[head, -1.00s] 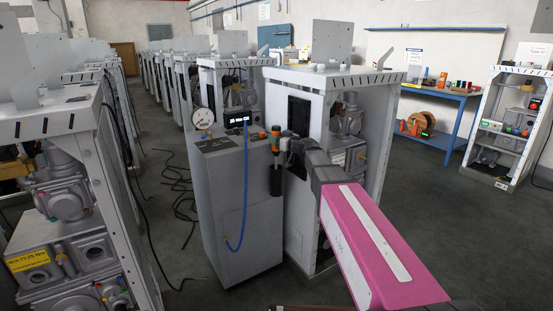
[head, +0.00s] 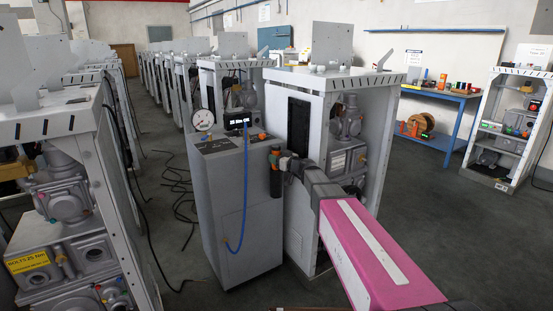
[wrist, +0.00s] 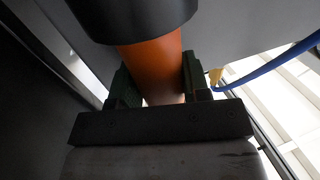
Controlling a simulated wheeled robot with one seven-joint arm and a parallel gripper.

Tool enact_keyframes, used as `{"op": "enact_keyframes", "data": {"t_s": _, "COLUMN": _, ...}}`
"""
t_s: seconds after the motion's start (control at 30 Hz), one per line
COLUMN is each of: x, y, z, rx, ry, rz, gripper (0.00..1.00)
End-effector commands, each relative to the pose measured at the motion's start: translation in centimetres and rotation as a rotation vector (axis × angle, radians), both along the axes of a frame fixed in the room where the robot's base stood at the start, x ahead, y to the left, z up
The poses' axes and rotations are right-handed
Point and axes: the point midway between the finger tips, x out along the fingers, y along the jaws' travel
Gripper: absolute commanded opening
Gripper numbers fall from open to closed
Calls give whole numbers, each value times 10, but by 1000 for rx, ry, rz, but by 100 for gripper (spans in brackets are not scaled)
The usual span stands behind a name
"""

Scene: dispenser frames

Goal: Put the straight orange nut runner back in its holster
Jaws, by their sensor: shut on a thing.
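In the head view a dark upright cylinder (head: 276,184) shows directly below the orange body, against the cabinet's side. It looks like the holster. The tool looks upright. How deep its lower end sits is hidden.
A blue hose (head: 244,185) hangs down the cabinet front. A white open frame (head: 350,80) stands close on the right. Another frame (head: 75,115) stands at left, with floor between.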

Motion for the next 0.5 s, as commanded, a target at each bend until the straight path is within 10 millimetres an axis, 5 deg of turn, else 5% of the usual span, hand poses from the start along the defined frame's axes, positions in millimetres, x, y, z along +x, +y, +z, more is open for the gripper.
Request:
{"op": "enact_keyframes", "data": {"t_s": 0.17, "x": 0, "y": 0, "z": -2, "rx": 1, "ry": 0, "rz": 0, "gripper": 4}}
{"op": "enact_keyframes", "data": {"t_s": 0.2, "x": 0, "y": 0, "z": -2, "rx": 0, "ry": 0, "rz": 0, "gripper": 54}}
{"op": "enact_keyframes", "data": {"t_s": 0.5, "x": 0, "y": 0, "z": -1, "rx": 0, "ry": 0, "rz": 0, "gripper": 54}}
